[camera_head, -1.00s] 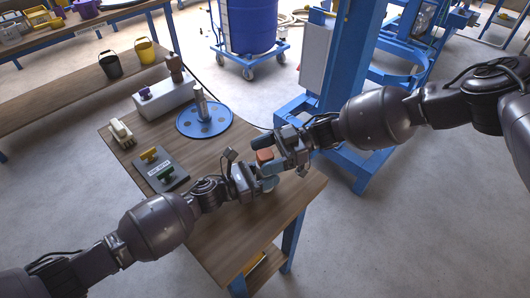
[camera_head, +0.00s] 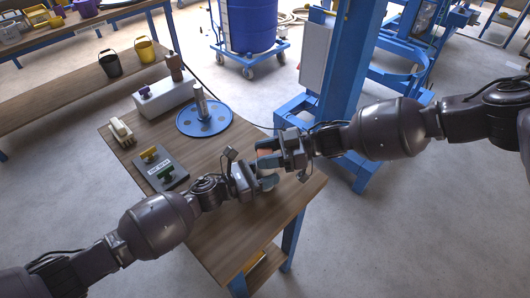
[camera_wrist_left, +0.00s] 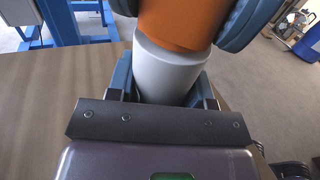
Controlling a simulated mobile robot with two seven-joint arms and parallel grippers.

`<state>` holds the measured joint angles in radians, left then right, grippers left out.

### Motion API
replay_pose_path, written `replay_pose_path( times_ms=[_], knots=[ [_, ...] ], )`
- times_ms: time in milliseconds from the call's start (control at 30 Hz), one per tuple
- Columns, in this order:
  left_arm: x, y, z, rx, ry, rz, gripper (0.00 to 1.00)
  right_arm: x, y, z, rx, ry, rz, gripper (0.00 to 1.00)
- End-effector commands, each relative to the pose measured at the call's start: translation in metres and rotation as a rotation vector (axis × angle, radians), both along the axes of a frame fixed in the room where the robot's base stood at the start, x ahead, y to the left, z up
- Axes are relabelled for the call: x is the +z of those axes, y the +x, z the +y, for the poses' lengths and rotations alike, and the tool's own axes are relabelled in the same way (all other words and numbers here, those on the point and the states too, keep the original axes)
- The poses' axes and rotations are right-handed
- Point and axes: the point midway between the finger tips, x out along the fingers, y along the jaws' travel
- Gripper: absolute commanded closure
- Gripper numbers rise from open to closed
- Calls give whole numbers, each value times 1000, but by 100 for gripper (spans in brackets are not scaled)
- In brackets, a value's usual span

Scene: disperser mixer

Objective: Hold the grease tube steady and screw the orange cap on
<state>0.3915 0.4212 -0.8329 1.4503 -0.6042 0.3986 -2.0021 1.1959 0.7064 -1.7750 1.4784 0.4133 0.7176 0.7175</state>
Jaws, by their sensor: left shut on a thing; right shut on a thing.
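The grease tube (camera_wrist_left: 168,72) is pale grey in the left wrist view, upright between the blue-grey fingers of my left gripper (camera_wrist_left: 165,88). In the head view my left gripper (camera_head: 262,182) is shut on the tube (camera_head: 269,183) above the table. The orange cap (camera_wrist_left: 183,22) sits at the tube's top end, with no gap visible. My right gripper (camera_head: 268,153) is shut on the cap, its fingers on both sides of it. They cover most of the cap in the head view. The thread is hidden.
The wooden table (camera_head: 225,235) is bare around the grippers. On it are a blue round disc with a post (camera_head: 204,119), a dark panel with yellow and green handles (camera_head: 161,169), a white box (camera_head: 165,97) and a pale object (camera_head: 121,132). A blue machine column (camera_head: 345,70) stands behind.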

Motion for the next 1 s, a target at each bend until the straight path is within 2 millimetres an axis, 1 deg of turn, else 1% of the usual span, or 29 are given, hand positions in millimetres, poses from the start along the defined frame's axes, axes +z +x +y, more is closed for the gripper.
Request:
replay_pose_path(
  times_ms=[100,200,567,1000],
  knots=[
    [0,0,0,0,-1,0,76,0,0,0,-68,3,2,84],
    [0,0,0,0,-1,0,76,0,0,0,-92,2,0,84],
    [0,0,0,0,-1,0,76,0,0,0,-117,2,2,84],
    [0,0,0,-1,-1,0,76,0,-1,1,-364,4,3,84]
  ],
)
